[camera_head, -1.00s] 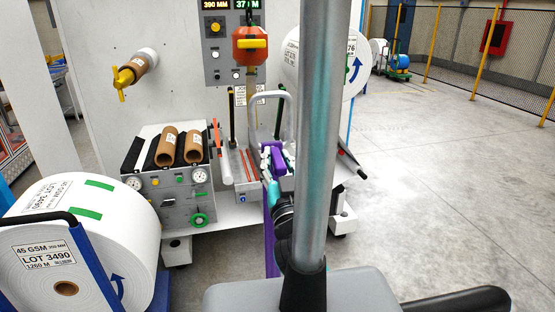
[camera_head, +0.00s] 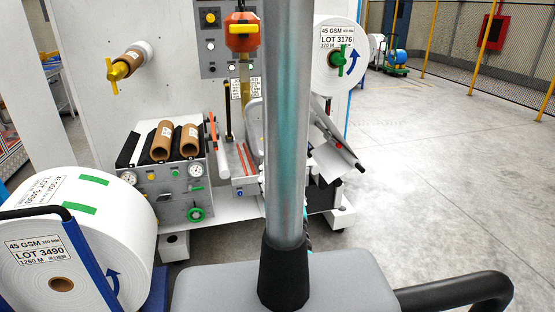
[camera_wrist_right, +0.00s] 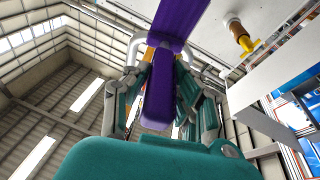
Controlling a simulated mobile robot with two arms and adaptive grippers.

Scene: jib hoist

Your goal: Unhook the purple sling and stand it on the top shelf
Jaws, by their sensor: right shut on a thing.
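The purple sling (camera_wrist_right: 158,95) fills the middle of the right wrist view, with a wide purple band rising above it. My right gripper (camera_wrist_right: 160,82) is shut on the sling, with a teal and grey finger on each side of it. In the head view, the sling and right gripper are hidden behind a grey column. The orange hoist block (camera_head: 243,32) hangs left of that column. Whether the sling still touches a hook cannot be seen. My left gripper is in neither current view. I cannot make out a top shelf.
A bench with brown cores (camera_head: 162,141), gauges and a green handwheel stands against the white machine panel. A large white roll (camera_head: 80,220) is at the lower left. Another roll (camera_head: 340,60) hangs right of the column. The floor (camera_head: 440,180) at right is clear.

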